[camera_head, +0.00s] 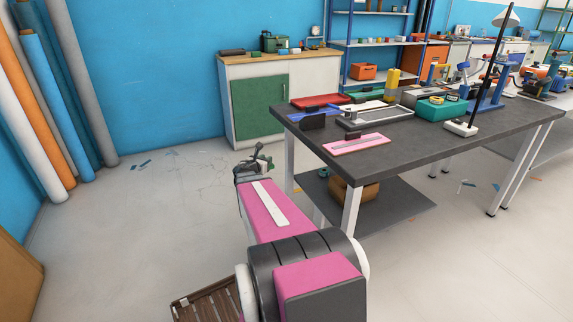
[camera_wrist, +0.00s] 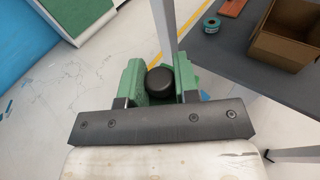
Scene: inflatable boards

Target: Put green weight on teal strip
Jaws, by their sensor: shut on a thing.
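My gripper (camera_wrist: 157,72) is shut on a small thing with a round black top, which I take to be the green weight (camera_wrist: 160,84). Green parts stand on both sides of it, and I cannot fully separate the weight's body from the fingers. In the head view my gripper (camera_head: 259,160) hangs in front of the table's left end, lower than the top, with the weight too small to make out. I cannot pick out a teal strip for sure in either view.
The dark workbench (camera_head: 440,145) carries a pink board (camera_head: 357,144), a red tray (camera_head: 320,101), a teal box (camera_head: 440,108) and a lamp (camera_head: 462,128). Its white leg (camera_wrist: 166,30) is close ahead of my gripper. A lower shelf holds a cardboard box (camera_wrist: 290,35) and a teal roll (camera_wrist: 212,25).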

